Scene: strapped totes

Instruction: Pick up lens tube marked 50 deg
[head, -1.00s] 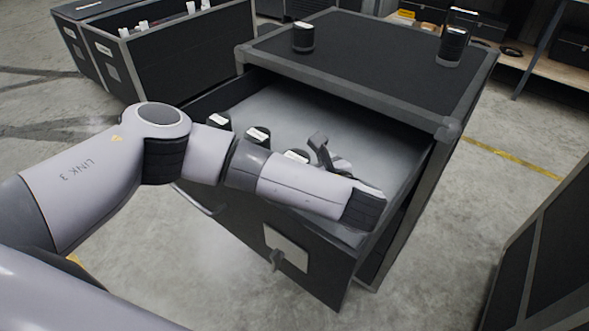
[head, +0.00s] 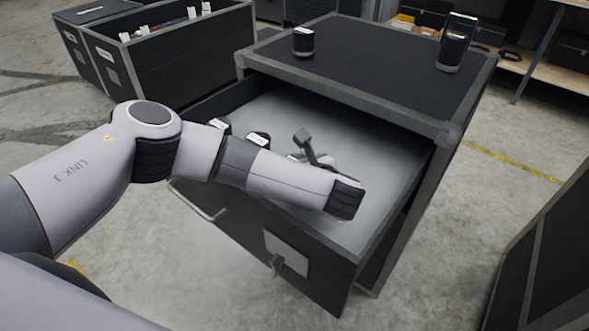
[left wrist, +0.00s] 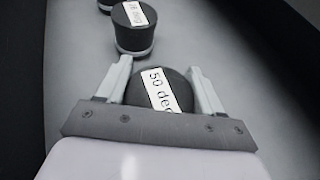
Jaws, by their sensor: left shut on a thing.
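The lens tube marked 50 deg (left wrist: 150,88) is a short black cylinder with a white label on top, standing in the open drawer. My left gripper (left wrist: 159,70) is shut on it, one pale finger on each side. In the head view, part of this gripper (head: 306,145) shows above the drawer floor behind my forearm, which mostly hides the held tube. I cannot tell whether the tube is clear of the drawer floor. My right gripper is not in view.
Other labelled tubes stand in the drawer, one (head: 258,139) close by; it also shows in the left wrist view (left wrist: 133,30). The drawer (head: 385,190) has bare floor at right. Black cylinders (head: 303,42) stand on the cabinet top (head: 365,65). An open tote (head: 190,60) is behind left.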

